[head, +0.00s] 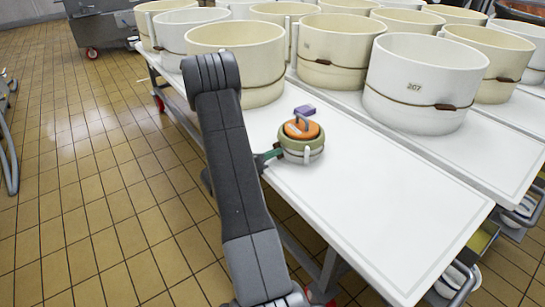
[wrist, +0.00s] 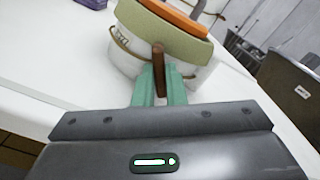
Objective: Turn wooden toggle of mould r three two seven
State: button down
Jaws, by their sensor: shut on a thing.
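A small white mould (head: 303,155) stands on the near white table, with a green band and an orange lid with a grey handle on top. It fills the top of the wrist view (wrist: 190,78), where a thin cord and a partly seen dark marking, too small to read, show on its left side. Its brown wooden toggle (wrist: 159,62) stands roughly upright against the wall. My gripper (wrist: 160,82) has its green fingers shut on the toggle's lower part. In the head view my gripper (head: 268,155) reaches the mould's left side; the toggle is hidden there.
A purple block (head: 304,110) lies just behind the mould. Several large cream vats crowd the back, one white vat (head: 420,82) marked 207 with its own cord and toggle. The table's front right is clear. Tiled floor (head: 90,180) is open on the left.

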jog(key=m+b, duration=0.2)
jog(key=m, duration=0.1)
jog(key=shift+f+m, duration=0.2)
jog(key=shift+m, duration=0.1)
jog(key=shift+r+m+b, duration=0.1)
jog(key=shift+m+b, duration=0.85)
jog(key=shift+m, duration=0.45)
jog(key=c, duration=1.5)
grip_release()
jog(key=p+v, duration=0.3)
jog(key=v, duration=1.1)
jog(key=shift+r, duration=0.1)
jog(key=shift+d, duration=0.1)
